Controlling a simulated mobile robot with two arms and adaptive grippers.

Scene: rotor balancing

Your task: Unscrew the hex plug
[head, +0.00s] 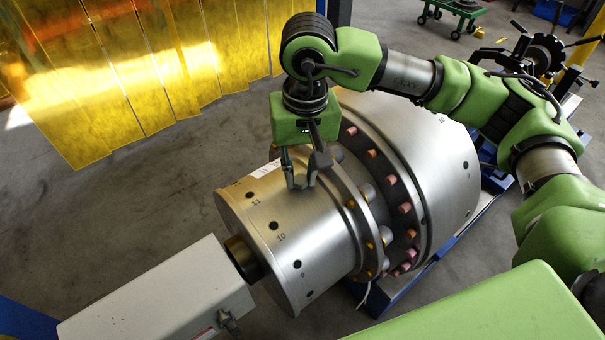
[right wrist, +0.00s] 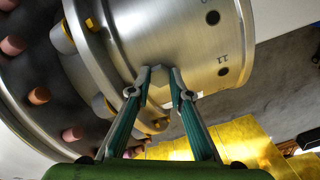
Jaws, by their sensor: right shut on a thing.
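The large steel rotor (head: 317,222) lies on its side, with numbered dark holes around its near drum; 11, 10 and 9 can be read. My right gripper (head: 301,184) reaches down from above to the top of this drum, beside the flange. In the right wrist view its two fingers (right wrist: 160,80) are closed on a small grey hex plug (right wrist: 160,91) at the drum surface. The fingers hide part of the plug, and I cannot tell how deep it sits. My left gripper is not in view.
A flange (head: 345,200) with yellow, pink and orange plugs circles the rotor beside the gripper. A grey machine housing (head: 160,295) with a shaft meets the drum's end. Yellow curtains (head: 130,60) hang at the back left. The floor at left is clear.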

